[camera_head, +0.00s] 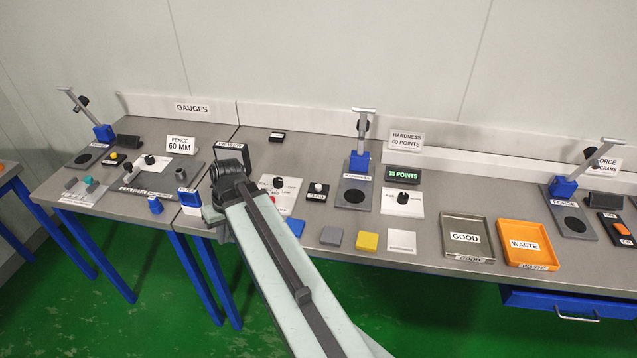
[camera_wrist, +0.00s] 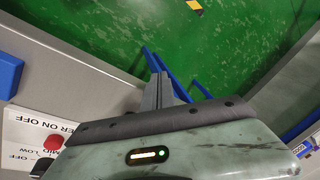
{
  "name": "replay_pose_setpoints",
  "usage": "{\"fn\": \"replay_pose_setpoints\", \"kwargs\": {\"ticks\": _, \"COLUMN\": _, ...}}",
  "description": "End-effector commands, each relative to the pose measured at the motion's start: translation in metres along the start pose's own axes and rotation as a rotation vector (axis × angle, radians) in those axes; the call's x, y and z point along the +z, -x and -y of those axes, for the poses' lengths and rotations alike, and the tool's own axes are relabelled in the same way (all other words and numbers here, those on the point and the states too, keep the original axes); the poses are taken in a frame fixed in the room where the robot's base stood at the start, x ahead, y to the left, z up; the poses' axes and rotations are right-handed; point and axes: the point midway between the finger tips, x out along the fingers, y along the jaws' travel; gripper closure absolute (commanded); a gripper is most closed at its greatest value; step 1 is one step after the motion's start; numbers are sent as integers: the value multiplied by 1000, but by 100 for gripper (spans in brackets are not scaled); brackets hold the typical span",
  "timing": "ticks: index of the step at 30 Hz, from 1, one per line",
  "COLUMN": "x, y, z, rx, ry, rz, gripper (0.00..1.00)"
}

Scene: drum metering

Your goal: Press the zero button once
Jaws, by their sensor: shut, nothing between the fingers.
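The zero button (camera_head: 318,187) is a white round cap on a small black box labelled ZERO, on the grey bench between two white dial plates. It is upright with nothing touching it. My gripper (camera_wrist: 159,77) is shut and empty in the wrist view, its fingers together over the bench's front edge with green floor beyond. In the head view my arm's end is left of the zero button and apart from it; the fingertips are not clear there. The zero button cannot be made out in the wrist view.
A plate with a red knob (camera_head: 278,184) lies between my arm and the button. A gauge stand (camera_head: 357,165) and a 25 POINTS display (camera_head: 403,174) stand to the right. Coloured blocks, including a yellow one (camera_head: 367,242), lie in front. GOOD (camera_head: 467,220) and WASTE (camera_head: 525,224) trays are farther right.

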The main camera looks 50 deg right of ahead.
Motion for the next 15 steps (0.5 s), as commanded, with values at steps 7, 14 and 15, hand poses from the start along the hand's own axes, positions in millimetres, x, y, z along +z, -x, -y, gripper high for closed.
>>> {"fn": "replay_pose_setpoints", "kwargs": {"ticks": 7, "x": -35, "y": 83, "z": -138, "rx": -138, "ry": -194, "rz": -238, "gripper": 100}}
{"fn": "replay_pose_setpoints", "kwargs": {"ticks": 14, "x": -29, "y": 160, "z": -264, "rx": -188, "ry": -343, "rz": -485, "gripper": 100}}
{"fn": "replay_pose_setpoints", "kwargs": {"ticks": 15, "x": -26, "y": 170, "z": -279, "rx": -189, "ry": -359, "rz": -516, "gripper": 100}}
